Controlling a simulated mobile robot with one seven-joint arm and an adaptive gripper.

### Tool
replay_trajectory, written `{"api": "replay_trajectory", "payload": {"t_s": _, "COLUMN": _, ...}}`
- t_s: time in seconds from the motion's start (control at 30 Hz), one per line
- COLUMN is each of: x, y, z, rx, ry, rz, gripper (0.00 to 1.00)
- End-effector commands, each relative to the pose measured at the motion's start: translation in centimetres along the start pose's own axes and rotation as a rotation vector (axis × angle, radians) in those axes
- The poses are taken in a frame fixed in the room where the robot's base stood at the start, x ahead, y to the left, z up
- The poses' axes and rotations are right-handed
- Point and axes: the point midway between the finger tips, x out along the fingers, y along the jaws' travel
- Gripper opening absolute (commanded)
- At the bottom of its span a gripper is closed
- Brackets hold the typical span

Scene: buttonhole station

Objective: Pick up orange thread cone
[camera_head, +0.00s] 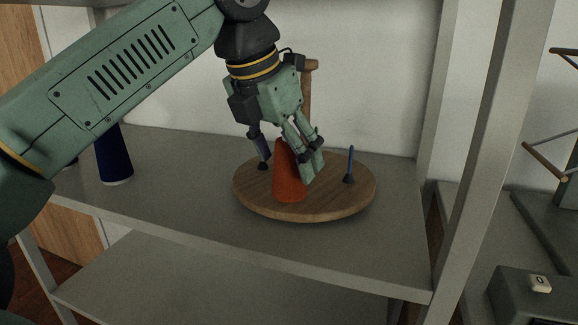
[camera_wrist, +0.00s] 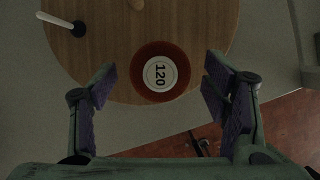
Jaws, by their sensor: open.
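The orange thread cone (camera_head: 288,180) stands upright on a round wooden board (camera_head: 335,203) on the shelf. In the wrist view the cone (camera_wrist: 146,88) shows from above, with a white top label (camera_wrist: 160,73) reading 120. My gripper (camera_head: 287,152) is over the board with its fingers around the cone's upper part in the head view. In the wrist view my gripper (camera_wrist: 155,85) is open, one finger to each side of the cone, with gaps between. The fingers partly hide the cone in the head view; contact does not show.
A dark blue cone (camera_head: 114,158) stands on the shelf (camera_head: 215,200) to the left. A short blue-topped peg (camera_head: 349,165) rises from the board's right side. A wooden post (camera_head: 307,95) stands behind my gripper. A grey upright (camera_head: 490,150) bounds the shelf at right.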

Motion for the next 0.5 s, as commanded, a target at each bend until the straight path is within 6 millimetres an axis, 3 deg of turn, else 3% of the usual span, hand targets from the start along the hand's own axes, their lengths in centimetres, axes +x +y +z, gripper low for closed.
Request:
{"api": "replay_trajectory", "payload": {"t_s": 0.07, "x": 0.4, "y": -0.1, "z": 1.6, "rx": 0.002, "ry": 0.001, "rz": -0.001, "gripper": 0.69}}
{"api": "replay_trajectory", "payload": {"t_s": 0.23, "x": 3.0, "y": 0.0, "z": 1.1, "rx": 0.000, "ry": 0.000, "rz": -0.001, "gripper": 0.69}}
{"api": "replay_trajectory", "payload": {"t_s": 0.5, "x": 3.5, "y": -0.1, "z": 1.1, "rx": 0.000, "ry": 0.000, "rz": -0.001, "gripper": 0.69}}
